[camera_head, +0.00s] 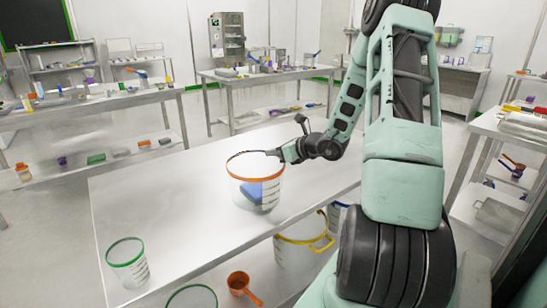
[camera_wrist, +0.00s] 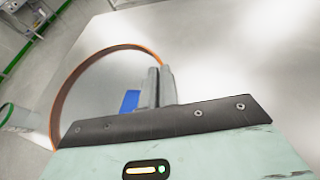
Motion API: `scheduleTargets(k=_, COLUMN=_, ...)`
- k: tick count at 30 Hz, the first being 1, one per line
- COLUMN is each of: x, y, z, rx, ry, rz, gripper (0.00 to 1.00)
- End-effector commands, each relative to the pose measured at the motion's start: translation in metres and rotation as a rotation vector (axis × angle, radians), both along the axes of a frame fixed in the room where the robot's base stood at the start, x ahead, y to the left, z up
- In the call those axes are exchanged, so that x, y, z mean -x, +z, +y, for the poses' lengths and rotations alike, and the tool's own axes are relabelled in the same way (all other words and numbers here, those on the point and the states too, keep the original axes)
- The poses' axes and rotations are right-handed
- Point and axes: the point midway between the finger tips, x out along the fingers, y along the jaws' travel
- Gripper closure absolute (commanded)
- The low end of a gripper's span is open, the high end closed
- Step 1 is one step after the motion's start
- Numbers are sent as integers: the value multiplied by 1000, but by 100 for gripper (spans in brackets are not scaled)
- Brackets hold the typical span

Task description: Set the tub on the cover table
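A clear tub with an orange rim (camera_head: 237,190) is upright at the middle of the near white table (camera_head: 165,205), on it or just above it; I cannot tell which. It has dark graduation marks, and a blue object (camera_head: 262,190) shows inside it. My gripper (camera_head: 277,155) is at the right side of the tub's rim. In the wrist view the fingers (camera_wrist: 157,84) are close together, with the orange rim (camera_wrist: 68,90) running up to them, so they look shut on the tub's wall. The fingertips' contact is partly hidden. Which table is the cover table is not marked.
A green-rimmed clear tub (camera_head: 127,262) stands at the table's near left corner. Below the front edge are a yellow-rimmed tub (camera_head: 303,242), an orange scoop (camera_head: 242,287) and another green-rimmed tub (camera_head: 191,298). Cluttered benches stand behind and right. Much of the table is clear.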

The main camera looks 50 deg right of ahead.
Motion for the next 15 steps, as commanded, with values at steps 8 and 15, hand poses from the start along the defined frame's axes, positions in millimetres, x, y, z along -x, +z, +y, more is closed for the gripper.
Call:
scheduleTargets(k=8, x=0, y=-11, z=0, rx=2, ry=1, rz=-2, gripper=100)
scheduleTargets(k=15, x=0, y=-13, z=0, rx=2, ry=1, rz=-1, gripper=87)
